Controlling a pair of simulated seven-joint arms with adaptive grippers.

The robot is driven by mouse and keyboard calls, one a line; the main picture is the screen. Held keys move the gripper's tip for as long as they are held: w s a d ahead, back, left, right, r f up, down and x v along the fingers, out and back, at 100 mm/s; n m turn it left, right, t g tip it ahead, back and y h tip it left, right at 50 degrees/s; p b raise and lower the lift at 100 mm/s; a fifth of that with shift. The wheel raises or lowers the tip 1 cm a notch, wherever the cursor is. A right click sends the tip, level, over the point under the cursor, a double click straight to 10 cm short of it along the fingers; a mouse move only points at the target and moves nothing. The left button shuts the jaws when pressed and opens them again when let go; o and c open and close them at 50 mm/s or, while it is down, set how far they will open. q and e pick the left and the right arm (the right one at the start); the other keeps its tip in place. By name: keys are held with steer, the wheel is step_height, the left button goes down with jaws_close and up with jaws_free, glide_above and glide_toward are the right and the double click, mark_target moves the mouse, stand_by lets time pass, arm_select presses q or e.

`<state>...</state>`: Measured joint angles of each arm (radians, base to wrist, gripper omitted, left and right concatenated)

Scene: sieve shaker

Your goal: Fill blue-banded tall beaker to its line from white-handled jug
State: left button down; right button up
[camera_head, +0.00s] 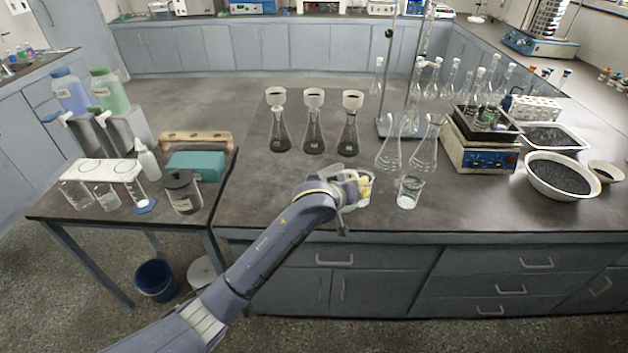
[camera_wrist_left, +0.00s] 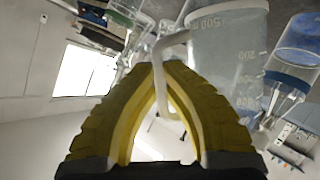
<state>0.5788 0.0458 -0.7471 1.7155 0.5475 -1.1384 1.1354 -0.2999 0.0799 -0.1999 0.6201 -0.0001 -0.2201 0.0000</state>
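My left gripper (camera_head: 357,187) is over the front edge of the central bench, beside a small jug that it largely hides in the head view. In the left wrist view the yellow fingers (camera_wrist_left: 160,75) close around the white handle (camera_wrist_left: 163,60) of a translucent graduated jug (camera_wrist_left: 228,55). A clear glass beaker (camera_head: 409,192) stands just right of the gripper; its band colour is unclear. A glass with blue on it (camera_wrist_left: 302,40) shows beside the jug in the wrist view. On the left table, a glass (camera_head: 140,188) has blue at its base. My right gripper is not in view.
Two conical flasks (camera_head: 389,150) stand behind the beaker, near a stand. Several flasks with funnels (camera_head: 314,125) stand further left. A blue-panelled device (camera_head: 487,158) and a white bowl of dark grains (camera_head: 560,178) are at right. Bench left of the gripper is clear.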

mark_target(355, 175)
arm_select(q)
steer(key=shift+w+a+r+n+b, duration=0.2)
steer(key=shift+a+r, duration=0.05)
steer(key=shift+r, duration=0.35)
steer(key=shift+w+a+r+n+b, duration=0.15)
steer(key=shift+a+r+n+b, duration=0.05)
steer(key=shift+r, duration=0.35)
stand_by(0.6)
steer(key=shift+w+a+r+n+g+h+b, duration=0.25)
steer(key=shift+r+h+b, duration=0.2)
steer(key=shift+b, duration=0.65)
stand_by(1.6)
